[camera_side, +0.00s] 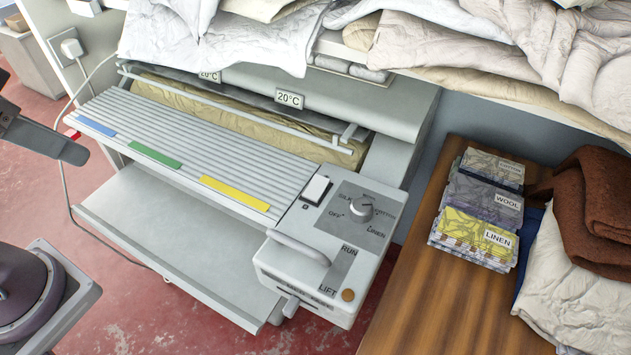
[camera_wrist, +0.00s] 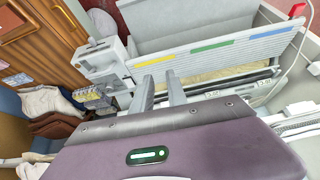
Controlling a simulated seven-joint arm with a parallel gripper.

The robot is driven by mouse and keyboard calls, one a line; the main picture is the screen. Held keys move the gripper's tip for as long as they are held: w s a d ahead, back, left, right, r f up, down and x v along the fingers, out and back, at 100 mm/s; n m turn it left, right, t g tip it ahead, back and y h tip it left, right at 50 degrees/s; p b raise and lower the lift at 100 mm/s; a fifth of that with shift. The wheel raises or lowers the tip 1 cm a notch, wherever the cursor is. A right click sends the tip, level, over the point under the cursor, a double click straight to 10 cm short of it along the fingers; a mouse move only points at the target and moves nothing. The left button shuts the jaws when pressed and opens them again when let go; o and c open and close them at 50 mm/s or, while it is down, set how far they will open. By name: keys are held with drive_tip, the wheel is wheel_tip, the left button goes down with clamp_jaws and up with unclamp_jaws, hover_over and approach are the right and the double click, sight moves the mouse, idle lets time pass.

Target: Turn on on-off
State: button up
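The rotary ironer stands in the middle of the side view, with a control box (camera_side: 318,262) at its right end. The on-off is a white rocker switch (camera_side: 316,188) on top of that box, beside a round grey dial (camera_side: 361,208). Whether the rocker is on or off I cannot tell. In the wrist view the control box (camera_wrist: 104,62) is small, left of my fingers, and the switch cannot be made out. My gripper (camera_wrist: 160,82) has its two fingers apart with nothing between them, away from the box.
A grey handle (camera_side: 298,247) and RUN/LIFT markings are on the box. The slatted feed board (camera_side: 190,150) has blue, green and yellow strips. Bedding (camera_side: 480,45) overhangs the machine's back. Fabric cards (camera_side: 480,215) lie on a wooden table (camera_side: 450,310) at right. A cord hangs at left.

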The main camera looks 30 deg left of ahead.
drive_tip(key=w+r+m, duration=0.1)
drive_tip(key=w, duration=0.1)
drive_tip(key=w+d+r+m, duration=0.1)
drive_tip(key=w+r+m, duration=0.1)
drive_tip(key=w+r, duration=0.1)
drive_tip(key=shift+w+d+g, duration=0.3)
drive_tip(key=shift+d+g, duration=0.05)
drive_tip(key=shift+g, duration=0.05)
clamp_jaws()
drive_tip(key=m+g, duration=0.3)
drive_tip(key=m, duration=1.2)
hover_over(321, 178)
drive_tip(key=s, duration=0.4)
drive_tip(key=f, duration=0.2)
drive_tip(key=shift+s+f, duration=0.2)
drive_tip(key=shift+f, duration=0.1)
drive_tip(key=w+f, duration=0.1)
drive_tip(key=f, duration=0.6)
drive_tip(key=w+f, duration=0.1)
drive_tip(key=f, duration=0.7)
drive_tip(key=w+f, duration=0.1)
drive_tip(key=f, duration=0.7)
drive_tip(key=shift+w+f, duration=0.25)
drive_tip(key=shift+w, duration=0.1)
drive_tip(key=shift+f, duration=0.15)
drive_tip(key=shift+w+f, duration=0.1)
